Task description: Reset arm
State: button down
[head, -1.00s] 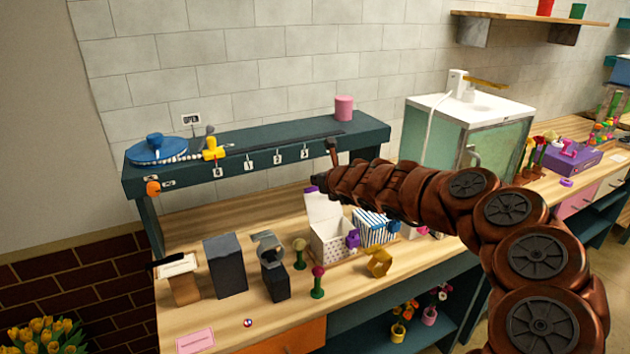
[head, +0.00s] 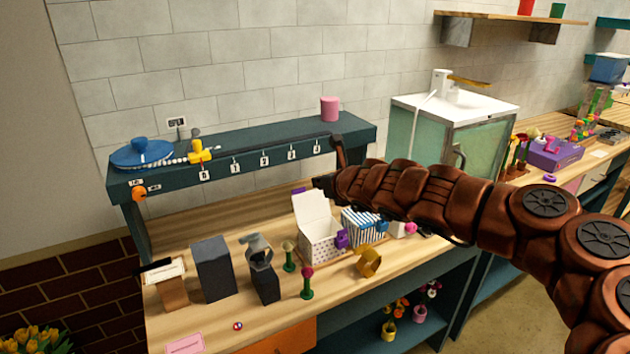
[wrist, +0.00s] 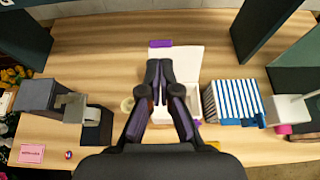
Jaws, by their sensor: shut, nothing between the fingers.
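My brown segmented arm reaches in from the right of the head view. My gripper (head: 326,184) is above the workbench, near the white box (head: 318,243) with its raised lid. In the wrist view my gripper (wrist: 159,68) has its two dark fingers together at the tips, with nothing between them. The fingers cover part of the white box (wrist: 186,62) below. How high they are above it is hard to tell.
A blue-striped box (head: 362,226) stands right of the white box. A dark grey box (head: 212,268), a dark dispenser (head: 264,284) and a yellow ring (head: 369,263) are on the workbench. A teal shelf (head: 240,155) runs behind. The bench front is partly clear.

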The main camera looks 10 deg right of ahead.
jog(key=s+a+r+n+t+y, duration=0.1)
jog(key=s+a+r+n+y, duration=0.1)
jog(key=s+a+r+n, duration=0.4)
jog(key=s+a+r+n+y, duration=0.1)
jog(key=r+n+y, duration=0.25)
jog(key=r, duration=0.35)
jog(key=s+a+n+g+y, duration=0.1)
jog(key=s+a+n+g, duration=0.45)
jog(key=s+n, duration=0.7)
jog(key=s+d+f+n+g+h, duration=0.2)
jog(key=s+f+n, duration=0.2)
jog(key=s+f, duration=0.3)
jog(key=s+d+f+n+g+h, duration=0.3)
jog(key=s+f, duration=0.4)
jog(key=f, duration=0.1)
jog(key=s+d+f+n+g+h, duration=0.1)
jog(key=s+d+f+g+h, duration=0.1)
jog(key=s+d, duration=0.5)
jog(key=s+d+f+n+g+h, duration=0.1)
jog(key=s+d+f+g+h, duration=0.1)
jog(key=s+d+f+h, duration=0.2)
jog(key=s+d+f, duration=0.2)
jog(key=s+d, duration=0.2)
jog(key=d, duration=0.2)
jog(key=shift+s+d, duration=0.2)
jog(key=shift+s, duration=0.1)
